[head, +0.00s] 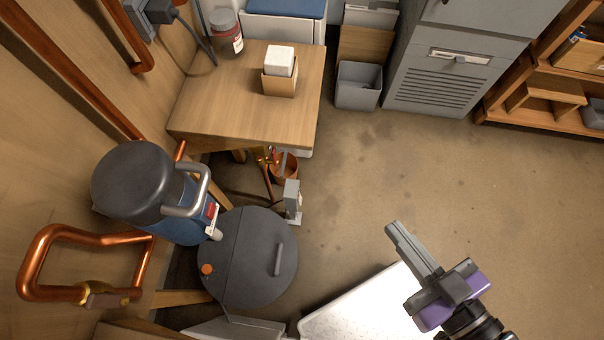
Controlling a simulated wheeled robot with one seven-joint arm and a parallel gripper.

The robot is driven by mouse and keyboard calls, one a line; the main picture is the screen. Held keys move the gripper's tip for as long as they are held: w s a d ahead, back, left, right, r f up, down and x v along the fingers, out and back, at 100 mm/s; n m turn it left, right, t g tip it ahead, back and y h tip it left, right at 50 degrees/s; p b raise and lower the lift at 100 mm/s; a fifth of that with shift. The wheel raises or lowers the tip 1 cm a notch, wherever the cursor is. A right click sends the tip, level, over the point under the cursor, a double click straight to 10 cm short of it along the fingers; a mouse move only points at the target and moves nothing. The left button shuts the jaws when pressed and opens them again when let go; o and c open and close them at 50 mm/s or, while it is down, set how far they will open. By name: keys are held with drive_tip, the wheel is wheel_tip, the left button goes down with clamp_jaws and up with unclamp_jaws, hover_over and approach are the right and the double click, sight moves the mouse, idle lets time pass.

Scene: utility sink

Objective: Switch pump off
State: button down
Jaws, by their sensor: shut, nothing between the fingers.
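A blue cylindrical unit with a dark domed top (135,182), which looks like the pump, stands at the left against the wooden wall. A grey curved pipe (190,208) bends over its right side. A small red and white part (211,214) shows on the side below the pipe. It may be the switch, but it is too small to tell its position. My gripper (392,228) is at the lower right, shut and empty, pointing up and left. It is well to the right of the pump and touches nothing.
A round dark lid (262,255) with a handle sits right of the pump. Copper pipes (85,240) run along the wall. A wooden table (220,110) stands behind, holding a jar (226,34) and a box (280,72). A grey bin (358,86) is at the back. The brown floor (450,180) is clear.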

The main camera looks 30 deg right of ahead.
drive_tip(key=shift+w, duration=0.15)
drive_tip(key=w+f+m+g+b, duration=0.2)
drive_tip(key=w+f+b, duration=0.2)
drive_tip(key=f, duration=0.7)
drive_tip(key=w+f+m+g+b, duration=0.1)
drive_tip(key=w+f+g+b, duration=0.3)
drive_tip(key=f, duration=0.8)
drive_tip(key=w+f+m+b, duration=0.25)
drive_tip(key=f+b, duration=0.25)
drive_tip(key=f, duration=0.6)
drive_tip(key=w+d+f+m+g+y+b, duration=0.1)
drive_tip(key=w+d+f+g+b, duration=0.1)
drive_tip(key=w+f+b, duration=0.4)
drive_tip(key=w+d+f+g+y+b, duration=0.2)
drive_tip(key=w+d+f+g+b, duration=0.1)
drive_tip(key=w+f+b, duration=0.3)
drive_tip(key=shift+w+d+f+m+g, duration=0.3)
drive_tip(key=shift+w+f+g, duration=0.45)
drive_tip(key=shift+f, duration=0.65)
drive_tip(key=shift+a, duration=0.1)
